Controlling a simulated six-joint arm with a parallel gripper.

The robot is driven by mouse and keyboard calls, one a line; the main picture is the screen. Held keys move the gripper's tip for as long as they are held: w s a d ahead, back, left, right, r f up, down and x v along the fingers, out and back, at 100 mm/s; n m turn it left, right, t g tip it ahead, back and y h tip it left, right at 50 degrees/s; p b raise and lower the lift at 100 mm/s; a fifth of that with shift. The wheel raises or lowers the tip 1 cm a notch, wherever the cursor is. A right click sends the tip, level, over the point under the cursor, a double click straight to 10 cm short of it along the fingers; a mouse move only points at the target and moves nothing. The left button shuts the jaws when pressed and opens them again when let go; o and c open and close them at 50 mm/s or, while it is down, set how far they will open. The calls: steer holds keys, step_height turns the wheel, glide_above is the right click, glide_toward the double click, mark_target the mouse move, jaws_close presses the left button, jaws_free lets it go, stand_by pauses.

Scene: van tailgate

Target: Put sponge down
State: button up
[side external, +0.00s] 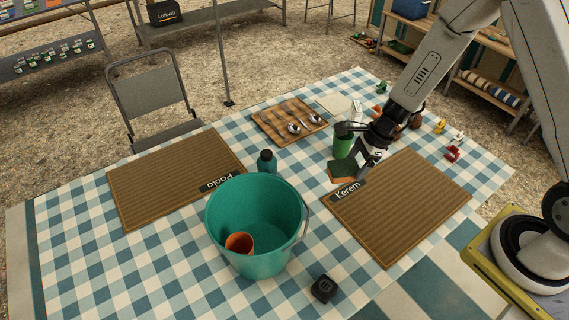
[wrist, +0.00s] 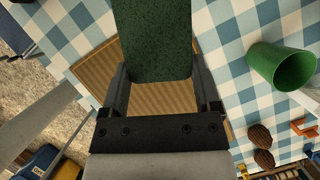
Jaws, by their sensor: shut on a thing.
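The sponge (side external: 342,171) has a dark green top and an orange-brown side. In the wrist view the green sponge (wrist: 156,42) sits between the two fingers and reaches up past the frame's top edge. My gripper (side external: 362,163) is shut on it, beside the far left corner of the Kerem mat (side external: 400,215). The striped tan mat also shows under the sponge in the wrist view (wrist: 160,98). I cannot tell whether the sponge touches the table.
A green cup (side external: 343,143) stands just behind the sponge. A teal bucket (side external: 225,225) holding an orange cup (side external: 239,243), a dark bottle (side external: 266,162) and a spoon tray (side external: 275,131) are to the left. The Paola mat (side external: 165,180) is mostly bare.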

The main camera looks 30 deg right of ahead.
steer(key=shift+w, duration=0.1)
steer(key=w+f, duration=0.4)
steer(key=w, duration=0.5)
glide_above(313, 173)
steer(key=s+d, duration=0.1)
steer(key=s, duration=0.1)
steer(key=f, duration=0.4)
steer(key=shift+w+d+f, duration=0.15)
steer(key=shift+d+f, duration=0.05)
steer(key=shift+f, duration=0.05)
steer(key=shift+w+f, duration=0.4)
steer(key=shift+f, duration=0.1)
steer(key=shift+w+f, duration=0.1)
steer(key=shift+w+f, duration=0.1)
steer(key=shift+f, duration=1.55)
steer(key=shift+f, duration=0.1)
